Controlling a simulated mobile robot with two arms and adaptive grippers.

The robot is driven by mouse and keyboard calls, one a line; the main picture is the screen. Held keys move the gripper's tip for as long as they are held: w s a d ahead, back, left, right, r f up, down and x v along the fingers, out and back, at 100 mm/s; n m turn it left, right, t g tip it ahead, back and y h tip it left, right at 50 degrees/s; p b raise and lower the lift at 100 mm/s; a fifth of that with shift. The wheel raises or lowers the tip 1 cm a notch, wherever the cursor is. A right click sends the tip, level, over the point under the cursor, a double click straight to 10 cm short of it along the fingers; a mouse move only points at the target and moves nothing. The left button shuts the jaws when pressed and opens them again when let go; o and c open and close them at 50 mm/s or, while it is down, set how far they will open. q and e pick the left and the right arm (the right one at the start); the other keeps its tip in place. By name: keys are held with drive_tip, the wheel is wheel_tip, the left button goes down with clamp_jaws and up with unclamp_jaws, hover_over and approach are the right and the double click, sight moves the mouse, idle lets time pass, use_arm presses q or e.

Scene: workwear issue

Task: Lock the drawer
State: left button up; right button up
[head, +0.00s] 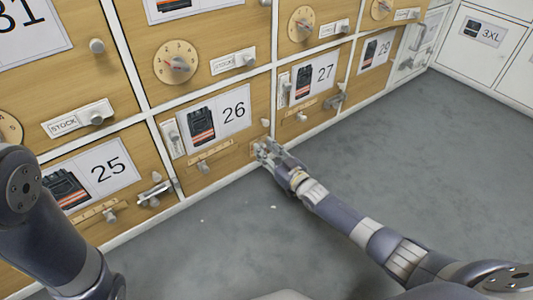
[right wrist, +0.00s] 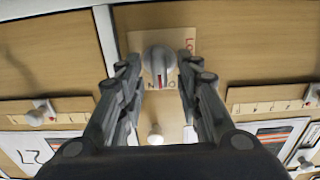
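The drawer marked 26 (head: 218,118) is wood-faced and looks shut, with a vest picture on its label. At its lower right corner is a small plate carrying a round grey turn knob (right wrist: 158,58) with a red mark. In the right wrist view the mark points down toward partly hidden letters. My right gripper (head: 264,148) is at this corner. In the right wrist view its fingers (right wrist: 158,68) are open, one on each side of the knob, with gaps visible. A small white knob (right wrist: 155,134) sits near the plate. My left arm shows at left, but its gripper is out of view.
Drawers 25 (head: 125,150) and 27 (head: 295,75) flank drawer 26, each with a projecting handle at its lower right. Dials (head: 176,62) and stock tags line the row above. Grey floor (head: 430,150) is clear at right; white cabinets (head: 480,45) stand beyond.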

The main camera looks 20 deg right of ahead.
drive_tip(key=shift+c, duration=0.4)
clamp_jaws()
drive_tip(key=shift+r+n, duration=0.1)
drive_tip(key=shift+n, duration=0.3)
drive_tip(key=n+p, duration=0.1)
drive_tip(key=n, duration=0.2)
drive_tip(key=shift+a+p, duration=0.2)
drive_tip(key=shift+p, duration=0.1)
drive_tip(key=n, duration=0.9)
drive_tip(key=f+n+b, duration=0.1)
drive_tip(key=n, duration=0.4)
drive_tip(key=shift+s+a, duration=0.1)
drive_tip(key=shift+a, duration=0.3)
